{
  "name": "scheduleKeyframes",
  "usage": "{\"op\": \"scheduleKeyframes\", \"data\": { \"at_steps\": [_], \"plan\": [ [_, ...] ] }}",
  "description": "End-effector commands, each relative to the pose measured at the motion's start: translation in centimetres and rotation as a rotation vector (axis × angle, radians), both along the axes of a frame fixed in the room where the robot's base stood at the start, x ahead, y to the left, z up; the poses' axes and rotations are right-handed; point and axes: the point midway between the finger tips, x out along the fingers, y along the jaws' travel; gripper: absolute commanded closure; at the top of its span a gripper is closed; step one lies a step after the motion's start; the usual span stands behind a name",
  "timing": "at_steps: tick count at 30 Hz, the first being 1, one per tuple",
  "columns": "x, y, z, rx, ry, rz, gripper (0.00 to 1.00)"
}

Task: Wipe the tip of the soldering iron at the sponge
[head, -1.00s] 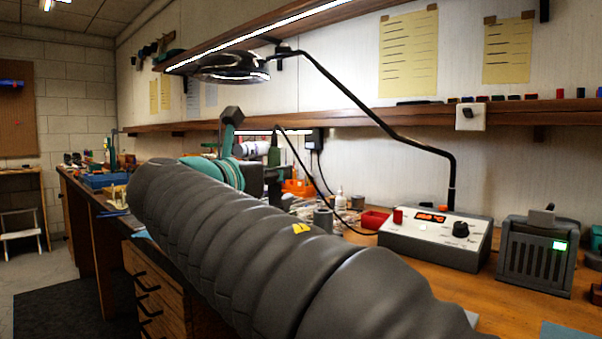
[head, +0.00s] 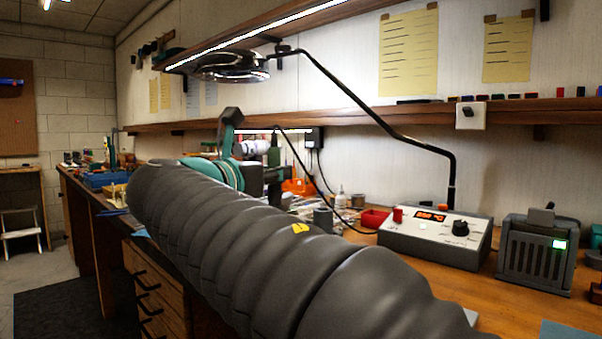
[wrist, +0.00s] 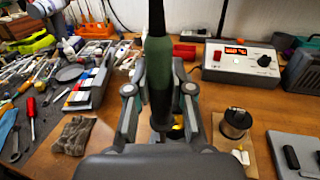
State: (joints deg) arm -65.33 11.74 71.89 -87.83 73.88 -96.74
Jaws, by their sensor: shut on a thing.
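The soldering iron (wrist: 160,75) has a dark green and black handle. In the wrist view my gripper (wrist: 160,112) is shut on that handle, with one finger on each side, and the iron is roughly upright. The iron's tip is hidden behind the handle and my gripper body. A small yellow patch (wrist: 177,123) shows just behind the gripper's right finger; I cannot tell whether it is the sponge. In the head view the green handle (head: 274,156) shows beyond my arm, with its cable running to the grey soldering station (head: 437,238).
A solder spool (wrist: 236,122) stands right of my gripper. A brown cloth (wrist: 74,135), a red screwdriver (wrist: 31,108) and a parts tray (wrist: 84,92) lie to the left. A red box (head: 374,219) is beside the station. A lamp arm (head: 370,110) overhangs the bench.

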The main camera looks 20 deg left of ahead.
Motion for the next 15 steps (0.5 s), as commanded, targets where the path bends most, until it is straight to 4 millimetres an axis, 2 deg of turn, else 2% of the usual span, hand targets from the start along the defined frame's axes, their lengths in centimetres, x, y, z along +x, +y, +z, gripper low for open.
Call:
{"op": "scheduleKeyframes", "data": {
  "at_steps": [15],
  "plan": [
    [0.00, -0.01, -0.35, 0.000, 0.000, 0.000, 1.00]
  ]
}}
